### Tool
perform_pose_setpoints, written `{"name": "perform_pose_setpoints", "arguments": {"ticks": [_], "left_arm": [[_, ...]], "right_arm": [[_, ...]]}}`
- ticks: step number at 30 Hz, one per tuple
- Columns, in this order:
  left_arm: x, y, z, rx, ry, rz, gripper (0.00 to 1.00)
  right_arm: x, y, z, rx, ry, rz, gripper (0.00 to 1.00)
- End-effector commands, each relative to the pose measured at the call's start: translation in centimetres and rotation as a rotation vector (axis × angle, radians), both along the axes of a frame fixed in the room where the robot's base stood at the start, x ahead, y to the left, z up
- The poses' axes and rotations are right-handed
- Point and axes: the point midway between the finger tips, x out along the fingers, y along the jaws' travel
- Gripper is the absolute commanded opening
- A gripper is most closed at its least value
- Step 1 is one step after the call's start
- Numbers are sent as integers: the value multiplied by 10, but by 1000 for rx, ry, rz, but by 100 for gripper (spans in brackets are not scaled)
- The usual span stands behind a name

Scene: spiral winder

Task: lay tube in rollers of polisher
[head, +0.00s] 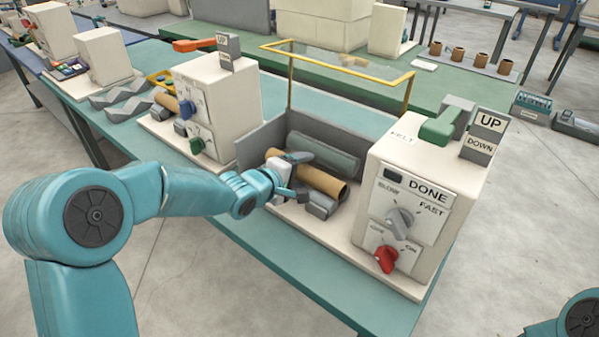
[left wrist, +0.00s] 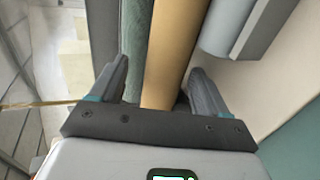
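The brown cardboard tube (head: 322,184) lies in the polisher, between a dark green roller (head: 325,155) behind it and grey parts (head: 318,205) in front. My left gripper (head: 300,172) is at the tube's middle and hides part of it. In the left wrist view the tube (left wrist: 173,50) runs between the two fingers (left wrist: 158,85). The fingers are apart, with a clear gap on the left side and a narrow one on the right. The green roller (left wrist: 134,40) shows left of the tube. My right gripper is out of view.
Another box (head: 215,110) stands to the left. A yellow-framed clear guard (head: 340,62) is raised above the rollers.

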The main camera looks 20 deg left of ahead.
Motion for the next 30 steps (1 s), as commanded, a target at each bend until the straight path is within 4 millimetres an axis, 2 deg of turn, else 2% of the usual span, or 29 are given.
{"name": "perform_pose_setpoints", "arguments": {"ticks": [6, 10, 24, 30], "left_arm": [[-1, 1, 1, 0, 0, 0, 76], [-12, 5, 7, -1, -1, 1, 76], [-113, 42, 54, 1, -1, 4, 76], [-137, 50, 62, 0, 1, 2, 76]], "right_arm": [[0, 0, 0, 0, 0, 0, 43], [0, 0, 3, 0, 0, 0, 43], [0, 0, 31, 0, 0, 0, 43], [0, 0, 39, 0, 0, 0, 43]]}}
